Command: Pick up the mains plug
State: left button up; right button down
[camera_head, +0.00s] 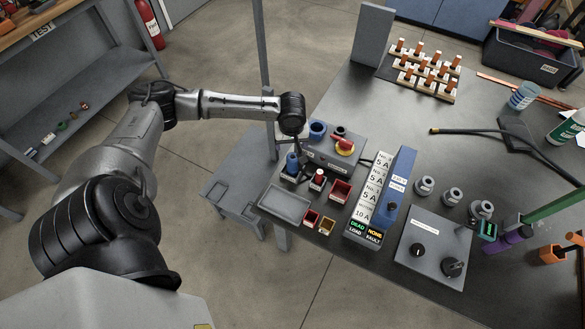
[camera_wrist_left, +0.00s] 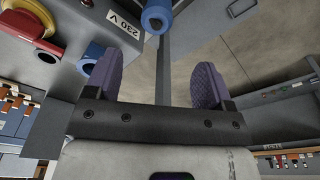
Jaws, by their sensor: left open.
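A blue cylinder that looks like the mains plug (camera_head: 292,164) stands in a small holder at the near left corner of the grey panel. A blue cylinder with a round end also shows at the top of the left wrist view (camera_wrist_left: 157,15), beyond and between the fingertips. My left gripper (camera_head: 297,154) is above and beside it, seen small and dark under the wrist. In the left wrist view, its two purple fingers (camera_wrist_left: 165,75) are wide apart with nothing between them. My right gripper is not in view.
A blue socket (camera_head: 317,130) and a red-and-yellow stop button (camera_head: 345,146) sit close by on the panel. Small red bins (camera_head: 341,190) and a grey tray (camera_head: 285,204) stand in front. A grey post (camera_head: 262,60) rises behind.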

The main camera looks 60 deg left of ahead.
aim_at(293, 157)
pick_arm(q)
jog(key=f, duration=0.2)
jog(key=f+b, duration=0.1)
jog(key=f, duration=0.2)
jog(key=f+b, duration=0.1)
jog(key=f, duration=0.1)
jog(key=shift+w+a+f, duration=0.2)
jog(key=shift+a+f, duration=0.05)
jog(key=shift+a, duration=0.15)
jog(key=shift+w+f+b, duration=0.15)
jog(key=shift+f+b, duration=0.4)
jog(key=shift+f, duration=0.6)
jog(key=shift+w+f+b, duration=0.1)
jog(key=shift+f+b, duration=0.4)
jog(key=shift+f, duration=1)
jog(key=c, duration=1.1)
